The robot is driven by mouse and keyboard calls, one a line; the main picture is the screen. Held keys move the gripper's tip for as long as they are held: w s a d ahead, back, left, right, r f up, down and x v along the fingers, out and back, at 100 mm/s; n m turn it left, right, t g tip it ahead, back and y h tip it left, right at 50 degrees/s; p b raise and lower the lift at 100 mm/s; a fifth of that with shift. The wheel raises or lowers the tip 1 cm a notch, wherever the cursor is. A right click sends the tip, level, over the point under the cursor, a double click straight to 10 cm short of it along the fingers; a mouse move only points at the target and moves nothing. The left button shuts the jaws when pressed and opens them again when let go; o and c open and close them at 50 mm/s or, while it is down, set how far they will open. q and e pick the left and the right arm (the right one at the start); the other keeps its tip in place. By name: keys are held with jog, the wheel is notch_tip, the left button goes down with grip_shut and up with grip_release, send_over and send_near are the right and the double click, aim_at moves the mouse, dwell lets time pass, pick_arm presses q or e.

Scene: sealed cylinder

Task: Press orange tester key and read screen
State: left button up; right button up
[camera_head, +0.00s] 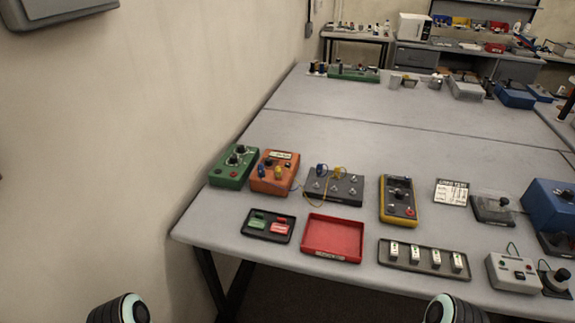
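The orange tester (286,184) lies on the grey table near its left edge, between a green box and a black jack panel. It has a small pale screen (281,155) at its top, with marks too small to read. A dark knob and blue and yellow plugs show on its face. I cannot make out which part is its key. Neither gripper is in view; only rounded dark ends of my arms show at the bottom left and bottom right, well short of the tester.
The green box (226,176) stands close left of the tester, and the black panel (347,195) with yellow leads close right. A black tray (250,229), red tray (333,240), yellow meter (385,201) and grey strip tray (426,268) are nearby.

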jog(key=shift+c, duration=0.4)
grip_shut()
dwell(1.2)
